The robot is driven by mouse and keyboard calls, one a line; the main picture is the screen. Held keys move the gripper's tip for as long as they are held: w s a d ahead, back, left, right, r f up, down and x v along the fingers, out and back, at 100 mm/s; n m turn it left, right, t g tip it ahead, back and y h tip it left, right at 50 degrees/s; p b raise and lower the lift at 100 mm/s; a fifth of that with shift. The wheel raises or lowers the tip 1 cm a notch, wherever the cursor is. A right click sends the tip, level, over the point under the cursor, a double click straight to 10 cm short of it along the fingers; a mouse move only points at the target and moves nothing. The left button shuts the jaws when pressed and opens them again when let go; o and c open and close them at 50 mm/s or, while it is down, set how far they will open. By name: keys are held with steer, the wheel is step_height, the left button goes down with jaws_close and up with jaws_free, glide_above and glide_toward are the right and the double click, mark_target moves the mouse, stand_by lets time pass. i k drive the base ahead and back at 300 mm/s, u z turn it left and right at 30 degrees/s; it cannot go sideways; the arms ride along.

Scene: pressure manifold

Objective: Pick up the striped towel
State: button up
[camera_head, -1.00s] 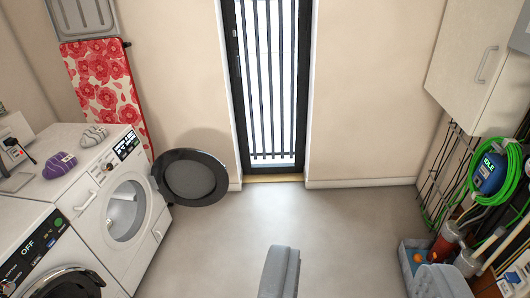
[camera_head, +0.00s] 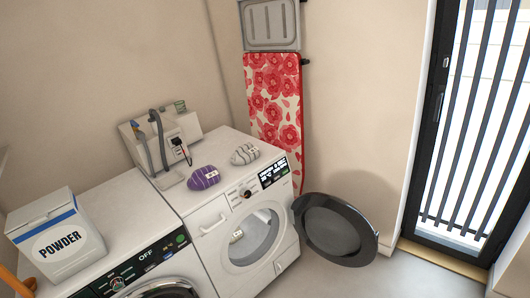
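Two small rounded bundles lie on top of the right-hand white machine. One is white and grey with stripes (camera_head: 245,153), near the back right of the top. The other is purple with pale bands and a small light label (camera_head: 204,178), to its left and nearer. Either could be the striped towel; I cannot tell from their shape whether they are cloth. They lie apart from each other. My gripper is not in view.
The right-hand machine (camera_head: 222,214) has its round dark door (camera_head: 336,229) swung open into the room. A powder box (camera_head: 62,240) stands on the left machine. A white box with hoses (camera_head: 160,135) stands behind. A floral ironing board (camera_head: 275,95) leans on the wall.

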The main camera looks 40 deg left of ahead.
mark_target(244, 154)
steer(key=u, duration=0.25)
steer(key=i, duration=1.3)
steer(key=u, duration=0.55)
steer(key=i, duration=1.5)
steer(key=u, duration=0.25)
